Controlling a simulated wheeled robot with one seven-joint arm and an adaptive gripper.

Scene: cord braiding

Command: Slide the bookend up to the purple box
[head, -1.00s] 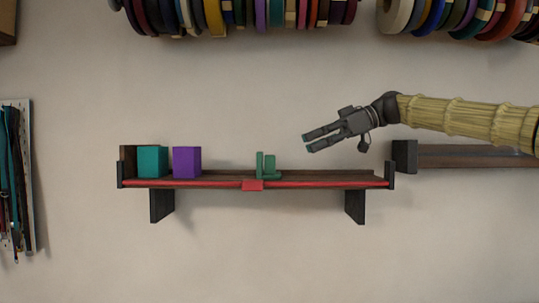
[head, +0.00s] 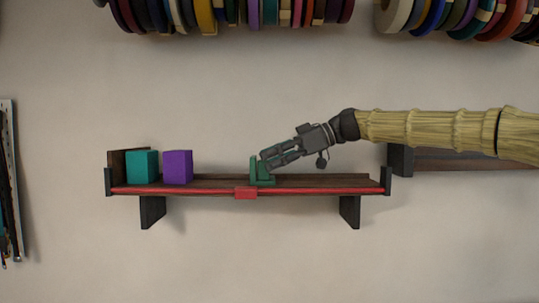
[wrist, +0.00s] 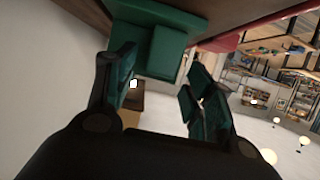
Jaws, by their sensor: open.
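The purple box (head: 178,167) stands on the wooden shelf (head: 215,185), just right of a teal box (head: 142,167). The green bookend (head: 255,173) stands farther right on the shelf, with a clear gap between it and the purple box. My gripper (head: 266,161) is at the right side of the bookend, its fingertips close to it or touching; I cannot tell which. In the wrist view the bookend (wrist: 165,50) is just beyond the fingers, and my gripper (wrist: 160,85) is open with nothing between its fingers.
A red rail (head: 320,190) with a red block (head: 246,193) runs along the shelf's front. Dark end posts (head: 386,180) close the shelf's ends. The shelf between purple box and bookend is clear. Another shelf (head: 450,158) is at the right, with spools (head: 270,10) above.

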